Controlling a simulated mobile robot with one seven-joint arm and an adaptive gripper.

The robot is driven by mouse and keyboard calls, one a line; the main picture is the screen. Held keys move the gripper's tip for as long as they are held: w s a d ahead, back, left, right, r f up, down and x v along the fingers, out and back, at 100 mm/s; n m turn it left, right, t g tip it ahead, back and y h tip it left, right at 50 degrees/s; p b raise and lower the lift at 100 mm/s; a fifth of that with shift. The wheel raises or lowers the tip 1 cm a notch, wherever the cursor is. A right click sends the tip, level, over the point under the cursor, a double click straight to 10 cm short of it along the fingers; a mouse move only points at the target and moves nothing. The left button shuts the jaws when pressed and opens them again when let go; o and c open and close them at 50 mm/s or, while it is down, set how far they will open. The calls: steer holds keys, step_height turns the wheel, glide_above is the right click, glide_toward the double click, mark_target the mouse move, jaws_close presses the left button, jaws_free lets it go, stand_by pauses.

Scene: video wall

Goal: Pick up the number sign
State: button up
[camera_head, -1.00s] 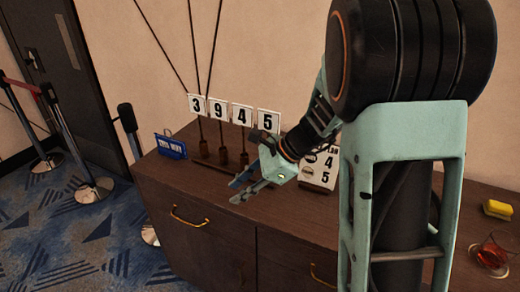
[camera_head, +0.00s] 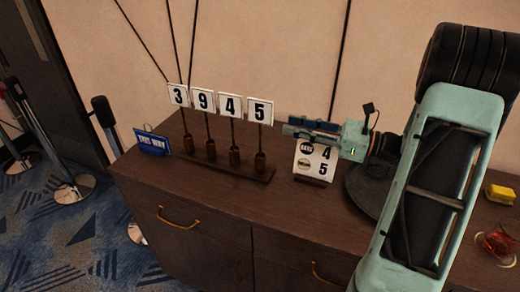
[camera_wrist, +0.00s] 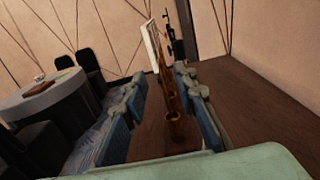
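Four white number signs reading 3 (camera_head: 178,95), 9 (camera_head: 203,101), 4 (camera_head: 230,105) and 5 (camera_head: 260,111) stand upright on brown posts in a row, on a dark base (camera_head: 262,178) on the cabinet. My gripper (camera_head: 286,129) is just right of the 5 sign, pointing left at it, open and empty. In the wrist view the fingers (camera_wrist: 160,88) are spread, with brown posts (camera_wrist: 173,105) and a white sign (camera_wrist: 153,45) seen nearly edge-on between and beyond them. I cannot tell if anything touches.
A white card sign (camera_head: 315,162) with 4 and 5 stands below my gripper, partly covered. A blue THIS WAY sign (camera_head: 152,143) is at the cabinet's left end. A yellow sponge (camera_head: 499,195) and a red glass-like object (camera_head: 497,246) lie at right. The cabinet front (camera_head: 215,195) is clear.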

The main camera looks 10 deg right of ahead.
mark_target(260, 122)
steer(key=x, duration=0.9)
steer(key=shift+s+a, duration=0.25)
steer(key=shift+s, duration=0.1)
steer(key=shift+w+a, duration=0.3)
steer(key=shift+c, duration=0.6)
jaws_close()
